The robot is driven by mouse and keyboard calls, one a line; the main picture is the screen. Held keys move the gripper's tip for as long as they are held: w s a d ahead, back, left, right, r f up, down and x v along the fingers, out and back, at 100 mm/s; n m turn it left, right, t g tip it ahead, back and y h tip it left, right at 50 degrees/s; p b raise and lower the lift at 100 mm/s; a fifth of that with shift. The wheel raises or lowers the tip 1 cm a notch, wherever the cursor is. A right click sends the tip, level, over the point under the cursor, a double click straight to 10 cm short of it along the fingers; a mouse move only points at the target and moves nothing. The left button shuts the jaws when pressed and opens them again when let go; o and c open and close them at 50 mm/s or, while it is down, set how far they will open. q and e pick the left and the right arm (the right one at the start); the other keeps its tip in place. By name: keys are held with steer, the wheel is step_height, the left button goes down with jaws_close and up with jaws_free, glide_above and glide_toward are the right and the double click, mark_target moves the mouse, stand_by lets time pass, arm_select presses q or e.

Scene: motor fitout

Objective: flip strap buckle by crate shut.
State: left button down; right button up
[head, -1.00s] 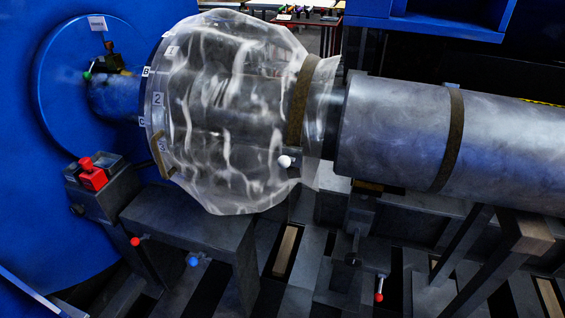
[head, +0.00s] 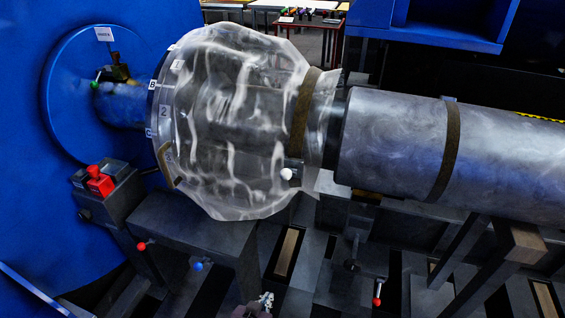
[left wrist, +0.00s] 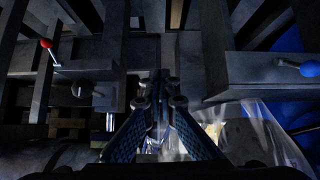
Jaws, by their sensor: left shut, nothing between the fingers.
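A brown strap (head: 305,105) runs around the narrow end of the clear wrinkled cover (head: 230,110). A small buckle-like fitting with a white ball knob (head: 287,174) sits at the strap's lower end; I cannot tell whether it is open or shut. A second brown strap (head: 449,150) circles the grey cylinder (head: 395,140), with no buckle visible on it. My left gripper (head: 266,300) just shows at the bottom edge, below and apart from the white knob. In the left wrist view its fingers (left wrist: 157,78) are together and empty. My right gripper is not in view. I cannot identify the crate.
A grey bench (head: 190,222) with red (head: 142,246) and blue (head: 197,265) knobs stands below the cover. A red-knobbed lever (head: 377,300) hangs at lower right. A red button box (head: 99,181) is at left. Dark beams and slats fill the floor area.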

arm_select(q)
steer(key=w+r+t+p, duration=0.1)
steer(key=w+r+t, duration=0.1)
steer(key=r, duration=1.2)
steer(key=w+d+r+n+t+p, duration=0.1)
steer(key=w+r+t, duration=0.1)
steer(key=r, duration=1.2)
steer(key=w+r+n+t+p, duration=0.1)
steer(key=w+r+t, duration=0.2)
steer(key=r, duration=1.1)
steer(key=shift+d+h, duration=0.15)
steer(key=shift+h, duration=0.15)
steer(key=shift+w+r, duration=0.1)
steer(key=p, duration=0.2)
glide_above(283, 177)
steer(key=w, duration=0.1)
steer(key=shift+w+a+f, duration=0.1)
steer(key=shift+a+f, duration=0.15)
steer(key=shift+a, duration=0.05)
steer(key=f, duration=0.1)
steer(key=f+p, duration=0.1)
steer(key=f, duration=0.1)
steer(key=shift+s+d, duration=0.15)
steer(key=shift+s, duration=0.15)
steer(key=shift+s+d+f, duration=0.1)
steer(key=shift+s+f, duration=0.2)
steer(key=shift+f, duration=0.2)
